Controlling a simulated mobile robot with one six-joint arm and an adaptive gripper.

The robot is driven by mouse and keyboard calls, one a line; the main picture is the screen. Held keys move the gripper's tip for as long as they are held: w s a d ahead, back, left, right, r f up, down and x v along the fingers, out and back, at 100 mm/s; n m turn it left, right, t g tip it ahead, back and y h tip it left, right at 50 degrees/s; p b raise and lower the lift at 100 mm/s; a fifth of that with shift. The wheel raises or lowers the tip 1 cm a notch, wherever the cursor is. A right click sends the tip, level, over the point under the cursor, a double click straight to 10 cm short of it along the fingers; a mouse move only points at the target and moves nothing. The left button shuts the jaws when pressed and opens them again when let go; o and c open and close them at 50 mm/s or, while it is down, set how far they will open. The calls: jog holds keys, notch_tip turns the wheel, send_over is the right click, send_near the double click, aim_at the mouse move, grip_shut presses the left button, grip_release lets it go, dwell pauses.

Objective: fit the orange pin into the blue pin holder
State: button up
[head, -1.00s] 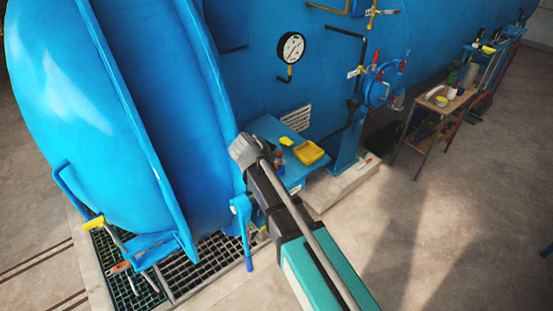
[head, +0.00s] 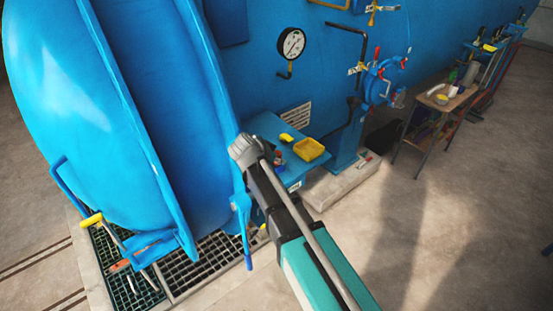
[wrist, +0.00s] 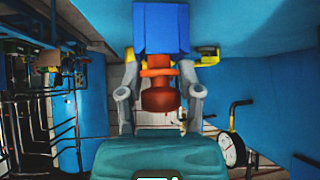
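The orange pin (wrist: 161,94) is in the middle of the wrist view, with a wider collar at its far end. My gripper (wrist: 160,72) has its two grey fingers on either side of the pin and appears shut on it. A blue block (wrist: 161,28), which looks like the blue pin holder, lies straight beyond the pin's collar. I cannot tell whether pin and block touch or how deep the pin sits. In the head view my fingers and the pin are hidden behind my wrist.
A blue shelf (head: 268,125) by the vessel holds a yellow tray (head: 309,149) and small items. A pressure gauge (head: 291,43) is above; it also shows in the wrist view (wrist: 232,149). A workbench (head: 440,103) stands at right.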

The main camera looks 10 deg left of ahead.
jog(key=o, duration=0.5)
jog(key=shift+r, duration=0.2)
notch_tip(320, 180, up, 10)
jog(key=p, duration=1)
jog(key=shift+r+p, duration=0.2)
jog(key=shift+p, duration=0.15)
jog(key=shift+s+d+r+p, duration=0.2)
jog(key=shift+d+r+p, duration=0.35)
jog(key=shift+d, duration=0.3)
jog(key=shift+s+d+r+p, duration=0.15)
jog(key=shift+d+r+p, duration=0.35)
jog(key=shift+d, duration=0.35)
jog(key=s+d+f+n+g+y+b, duration=0.1)
jog(key=s+d+f+n+g+b, duration=0.1)
jog(key=s+d+f+b, duration=0.2)
jog(key=s+d+f+n+g+y+b, duration=0.1)
jog(key=s+d+f+g+y+b, duration=0.1)
jog(key=d+f+b, duration=0.9)
jog(key=s+d+f+n+g+y+b, duration=0.1)
jog(key=s+d+f+n+g+b, duration=0.1)
jog(key=s+d+f+b, duration=0.5)
jog(key=shift+d+f+n+g+b, duration=0.15)
jog(key=shift+d+f+g, duration=0.15)
jog(key=shift+d+f, duration=0.95)
jog(key=shift+d+f+n+g+b, duration=0.1)
jog(key=shift+d+f+g, duration=0.2)
jog(key=shift+d+f, duration=1)
jog(key=shift+d+f+n+g+b, duration=0.25)
jog(key=shift+d+f, duration=0.4)
jog(key=shift+d, duration=1.15)
